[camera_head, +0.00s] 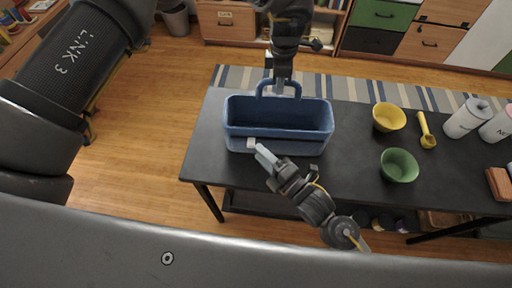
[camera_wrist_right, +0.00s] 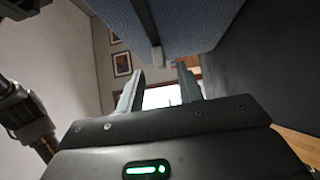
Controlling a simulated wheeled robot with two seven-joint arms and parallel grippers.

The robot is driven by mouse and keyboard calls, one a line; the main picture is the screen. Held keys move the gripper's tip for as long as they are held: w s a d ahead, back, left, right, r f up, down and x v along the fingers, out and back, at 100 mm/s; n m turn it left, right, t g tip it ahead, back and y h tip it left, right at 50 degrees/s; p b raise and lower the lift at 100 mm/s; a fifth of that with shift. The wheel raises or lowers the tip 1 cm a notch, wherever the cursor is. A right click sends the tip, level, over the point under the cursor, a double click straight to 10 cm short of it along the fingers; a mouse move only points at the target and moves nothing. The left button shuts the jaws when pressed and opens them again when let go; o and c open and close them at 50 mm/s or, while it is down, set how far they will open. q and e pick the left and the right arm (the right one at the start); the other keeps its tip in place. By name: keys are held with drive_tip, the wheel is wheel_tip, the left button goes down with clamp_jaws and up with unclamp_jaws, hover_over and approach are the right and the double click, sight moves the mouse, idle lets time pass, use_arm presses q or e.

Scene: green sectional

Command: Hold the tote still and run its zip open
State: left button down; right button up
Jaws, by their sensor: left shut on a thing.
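The blue tote (camera_head: 310,147) stands on the left part of the dark table, its upper side looking like a dark blue recess. My left gripper (camera_head: 279,84) is shut on the tote's looped handle (camera_head: 261,86) at the far side. A small pale tab (camera_head: 251,142), which looks like the zip pull, sits at the tote's near left. My right gripper (camera_head: 261,151) is at that corner beside the tab. In the right wrist view its fingers (camera_wrist_right: 160,82) are open, with a grey tab (camera_wrist_right: 156,57) just beyond the gap, under the tote's blue woven wall (camera_wrist_right: 205,22).
On the table (camera_head: 350,185) to the right are a yellow bowl (camera_head: 389,117), a yellow scoop (camera_head: 426,131), a green bowl (camera_head: 399,165), white canisters (camera_head: 467,117) and a brown block (camera_head: 499,184). Drawers and shelves line the back. Bare table lies right of the tote.

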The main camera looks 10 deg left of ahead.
drive_tip(key=v, duration=0.8)
drive_tip(key=shift+s+d, duration=0.15)
drive_tip(key=shift+d, duration=0.05)
use_arm(q)
drive_tip(key=c, duration=1.2)
unclamp_jaws()
drive_tip(key=shift+r, duration=0.15)
wheel_tip(320, 180, up, 12)
